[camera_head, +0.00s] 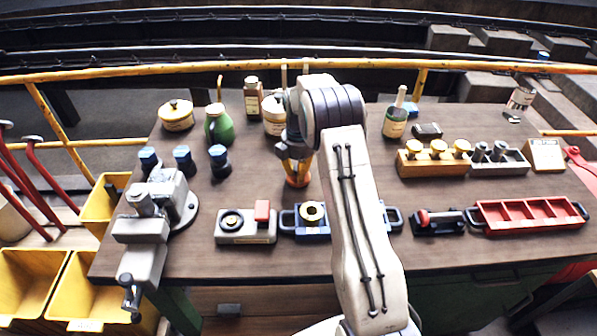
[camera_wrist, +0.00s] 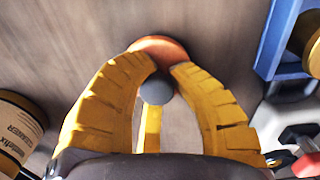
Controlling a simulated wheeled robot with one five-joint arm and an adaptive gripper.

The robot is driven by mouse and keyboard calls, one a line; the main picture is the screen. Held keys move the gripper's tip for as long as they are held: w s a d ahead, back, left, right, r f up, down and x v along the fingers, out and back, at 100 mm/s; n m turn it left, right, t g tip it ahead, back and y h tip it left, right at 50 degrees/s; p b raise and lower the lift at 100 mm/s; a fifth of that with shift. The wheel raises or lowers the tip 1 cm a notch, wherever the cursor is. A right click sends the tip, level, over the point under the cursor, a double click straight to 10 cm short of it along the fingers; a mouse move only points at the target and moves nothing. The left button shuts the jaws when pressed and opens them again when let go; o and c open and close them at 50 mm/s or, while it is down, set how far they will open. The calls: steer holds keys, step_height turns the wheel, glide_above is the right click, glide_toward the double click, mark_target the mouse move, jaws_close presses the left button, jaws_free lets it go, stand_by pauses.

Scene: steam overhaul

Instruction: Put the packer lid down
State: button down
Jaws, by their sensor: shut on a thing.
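My gripper (camera_head: 297,165) has its yellow fingers closed around a small grey knob (camera_wrist: 156,90) on a round orange lid (camera_head: 298,183), which I take for the packer lid. In the wrist view the orange lid (camera_wrist: 162,48) shows beyond the fingertips, partly hidden by them and the knob. The lid is over the brown table top, low and close to it. I cannot tell whether it touches the wood.
A blue tray with a brass ring (camera_head: 312,212) stands just in front, and a grey block with a red part (camera_head: 246,225) at front left. A cream jar (camera_head: 274,118) and green can (camera_head: 218,129) stand behind. Bare wood lies left of the gripper.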

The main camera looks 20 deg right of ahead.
steer(key=shift+f, duration=0.25)
steer(key=c, duration=1.1)
jaws_free()
steer(key=shift+s, duration=0.1)
